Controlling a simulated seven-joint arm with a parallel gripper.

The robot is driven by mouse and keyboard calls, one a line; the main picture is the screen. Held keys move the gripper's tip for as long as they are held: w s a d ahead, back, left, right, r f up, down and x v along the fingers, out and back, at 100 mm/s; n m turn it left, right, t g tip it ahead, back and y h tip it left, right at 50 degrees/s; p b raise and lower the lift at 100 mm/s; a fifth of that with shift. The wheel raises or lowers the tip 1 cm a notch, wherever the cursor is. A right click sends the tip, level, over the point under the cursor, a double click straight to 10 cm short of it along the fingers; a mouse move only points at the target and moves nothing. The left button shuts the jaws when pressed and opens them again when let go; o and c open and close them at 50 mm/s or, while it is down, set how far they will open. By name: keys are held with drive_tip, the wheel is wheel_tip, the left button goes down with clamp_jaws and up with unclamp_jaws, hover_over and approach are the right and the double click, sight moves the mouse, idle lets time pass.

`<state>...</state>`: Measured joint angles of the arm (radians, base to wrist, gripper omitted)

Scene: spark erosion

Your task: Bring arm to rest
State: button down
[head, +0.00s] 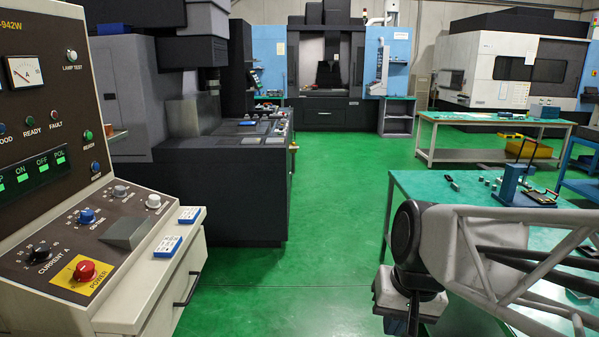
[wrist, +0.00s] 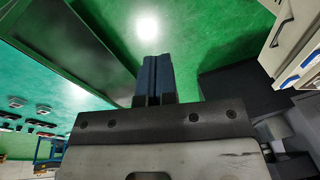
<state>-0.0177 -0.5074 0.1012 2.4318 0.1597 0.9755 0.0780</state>
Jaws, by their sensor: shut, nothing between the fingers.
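My gripper shows in the wrist view (wrist: 154,78) with its two dark blue fingers side by side and closed together, nothing between them. Beyond the fingertips is open green floor. In the head view my arm reaches in from the right, in front of the green-topped table (head: 425,185). My gripper (head: 413,325) hangs at the lower right there, pointing down, with its tips near or past the bottom edge of the picture.
A control console (head: 130,235) with a red power knob (head: 86,270) stands at the left. A dark machine (head: 225,170) is behind it. The table on the right carries a blue fixture (head: 512,187) and small parts. Green floor (head: 335,200) is clear between.

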drive_tip(key=s+d+n+t+h, duration=0.1)
drive_tip(key=s+d, duration=0.2)
drive_tip(key=s, duration=0.3)
drive_tip(key=shift+d+f+h, duration=0.2)
drive_tip(key=shift+f+h, duration=0.1)
drive_tip(key=shift+h, duration=0.1)
idle(0.8)
